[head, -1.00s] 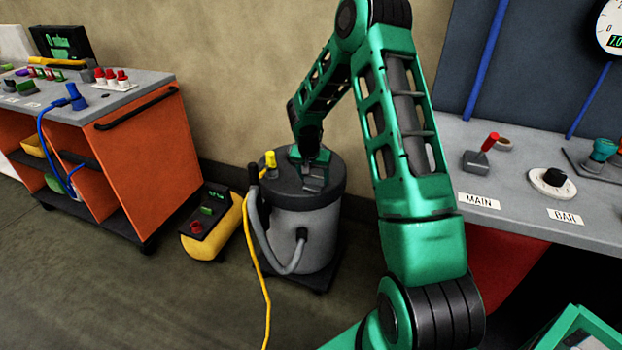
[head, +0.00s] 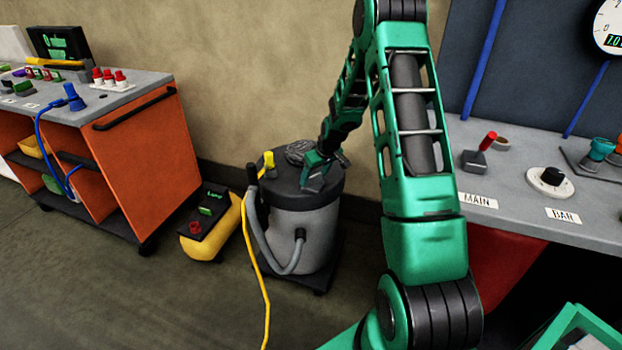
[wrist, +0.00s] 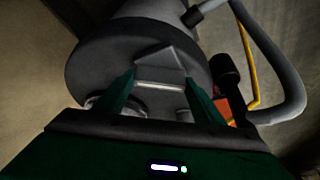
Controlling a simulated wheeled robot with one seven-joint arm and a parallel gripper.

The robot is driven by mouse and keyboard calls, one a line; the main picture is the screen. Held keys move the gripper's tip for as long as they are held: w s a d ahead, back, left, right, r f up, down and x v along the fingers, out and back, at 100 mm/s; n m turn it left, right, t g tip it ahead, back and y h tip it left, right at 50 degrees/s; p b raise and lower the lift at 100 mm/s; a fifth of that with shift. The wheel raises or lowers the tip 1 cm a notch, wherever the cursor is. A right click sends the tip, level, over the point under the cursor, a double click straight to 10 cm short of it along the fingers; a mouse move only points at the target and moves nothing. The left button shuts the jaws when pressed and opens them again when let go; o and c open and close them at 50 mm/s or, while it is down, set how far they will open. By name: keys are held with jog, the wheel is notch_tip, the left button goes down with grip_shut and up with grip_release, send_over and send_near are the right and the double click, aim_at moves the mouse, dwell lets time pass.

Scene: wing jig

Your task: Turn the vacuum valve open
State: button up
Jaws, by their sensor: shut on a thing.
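The grey vacuum drum (head: 305,232) stands on the floor at mid-picture in the head view, with a dark round lid (head: 283,182). A grey wedge-shaped handle (wrist: 160,60) on the lid lies between my fingers in the wrist view; I take it for the vacuum valve. My gripper (head: 313,178) is down at the lid and shut on this handle, one green finger on each side. In the head view the gripper partly covers the handle. No marking of the valve's open or shut side is readable.
A yellow plug (head: 269,160) with a yellow cord and a grey hose (head: 256,225) are at the drum's left. A yellow and black unit (head: 212,228) sits beside it. An orange cart (head: 150,150) stands left, a grey bench (head: 500,215) right.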

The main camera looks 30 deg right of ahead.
jog(key=n+y, duration=0.1)
jog(key=n, duration=0.2)
jog(key=n+y, duration=0.1)
jog(key=n, duration=0.2)
jog(key=shift+w+d+n+g, duration=0.2)
jog(key=shift+n+g, duration=0.1)
jog(key=shift+g, duration=0.1)
dwell(0.4)
jog(key=o, duration=1.1)
jog(key=shift+c, duration=0.2)
jog(key=shift+r, duration=0.1)
jog(key=v, duration=1)
jog(key=shift+d+r, duration=0.2)
jog(key=shift+d, duration=0.1)
